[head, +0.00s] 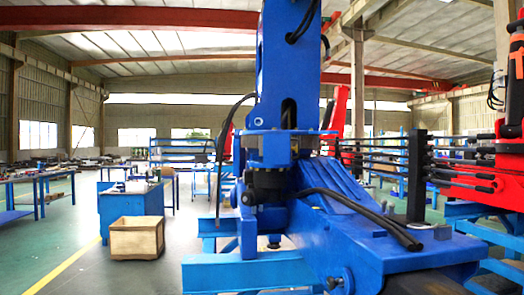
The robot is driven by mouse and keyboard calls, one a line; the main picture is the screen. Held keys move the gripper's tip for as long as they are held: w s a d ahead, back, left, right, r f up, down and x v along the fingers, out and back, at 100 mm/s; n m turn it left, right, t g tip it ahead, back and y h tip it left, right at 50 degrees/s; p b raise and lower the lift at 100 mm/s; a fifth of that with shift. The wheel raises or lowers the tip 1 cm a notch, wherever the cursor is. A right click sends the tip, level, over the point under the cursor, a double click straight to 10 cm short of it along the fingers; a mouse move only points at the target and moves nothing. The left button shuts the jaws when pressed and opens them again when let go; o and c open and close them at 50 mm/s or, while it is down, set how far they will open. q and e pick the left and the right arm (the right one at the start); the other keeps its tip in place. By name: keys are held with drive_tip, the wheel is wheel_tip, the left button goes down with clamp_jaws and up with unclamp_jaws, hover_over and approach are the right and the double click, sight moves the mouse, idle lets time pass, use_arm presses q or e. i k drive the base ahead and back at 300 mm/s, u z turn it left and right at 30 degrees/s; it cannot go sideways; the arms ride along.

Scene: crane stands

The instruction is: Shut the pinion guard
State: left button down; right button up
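A large blue crane stands close in front, with an upright column (275,75) on a wide blue base (345,240). A dark rounded part (266,185) sits under the column's collar (268,146). I cannot tell which part is the pinion guard, or whether it is open or shut. Neither of my grippers is in view.
Black hoses (375,218) lie over the base's right side. A red crane (490,165) stands at the right. A wooden crate (136,238) stands on the floor before a blue cabinet (115,205).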

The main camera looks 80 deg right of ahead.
sight(277, 147)
drive_tip(key=z, duration=2.35)
drive_tip(key=i, duration=0.5)
drive_tip(key=z, duration=0.05)
